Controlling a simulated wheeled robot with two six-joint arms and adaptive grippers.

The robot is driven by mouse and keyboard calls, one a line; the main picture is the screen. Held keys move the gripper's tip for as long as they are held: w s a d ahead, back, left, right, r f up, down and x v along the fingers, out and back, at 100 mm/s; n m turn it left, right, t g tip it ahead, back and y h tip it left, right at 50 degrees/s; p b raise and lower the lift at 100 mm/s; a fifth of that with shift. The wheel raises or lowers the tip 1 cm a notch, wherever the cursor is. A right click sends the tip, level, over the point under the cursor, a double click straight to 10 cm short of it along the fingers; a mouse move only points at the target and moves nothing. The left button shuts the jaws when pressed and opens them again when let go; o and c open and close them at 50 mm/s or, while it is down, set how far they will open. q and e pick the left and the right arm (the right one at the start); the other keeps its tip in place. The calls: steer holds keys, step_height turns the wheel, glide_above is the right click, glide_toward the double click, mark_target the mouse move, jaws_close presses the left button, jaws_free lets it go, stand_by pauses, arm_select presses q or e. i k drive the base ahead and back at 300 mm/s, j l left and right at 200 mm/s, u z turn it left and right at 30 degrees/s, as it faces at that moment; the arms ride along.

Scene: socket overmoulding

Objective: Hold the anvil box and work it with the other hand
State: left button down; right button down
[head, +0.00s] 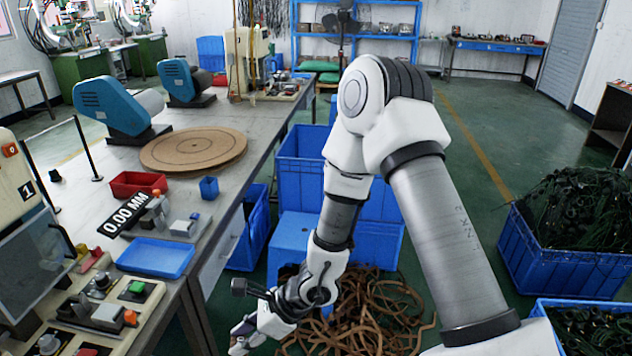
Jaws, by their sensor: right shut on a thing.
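My right arm reaches down from the right to the near table edge. My right gripper (241,341) is at the bottom of the head view, partly cut off by the picture's lower edge. It is shut on a small grey-purple piece, only partly visible and too small to identify. My left gripper is not in view. A small grey fixture (152,216) with an orange top stands on the table beside the "0.00 MM" label, well away from my right gripper. I cannot tell for sure which thing is the anvil box.
On the table (228,196) are a blue tray (157,257), a red bin (138,183), a blue cup (209,187) and a round brown board (194,149). A control machine stands at the left. Blue crates (562,264) and a brown cable heap (375,312) are on the floor.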

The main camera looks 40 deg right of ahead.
mark_target(211, 196)
steer(key=z, duration=0.7)
steer(key=k+l, duration=0.05)
steer(key=l, duration=0.05)
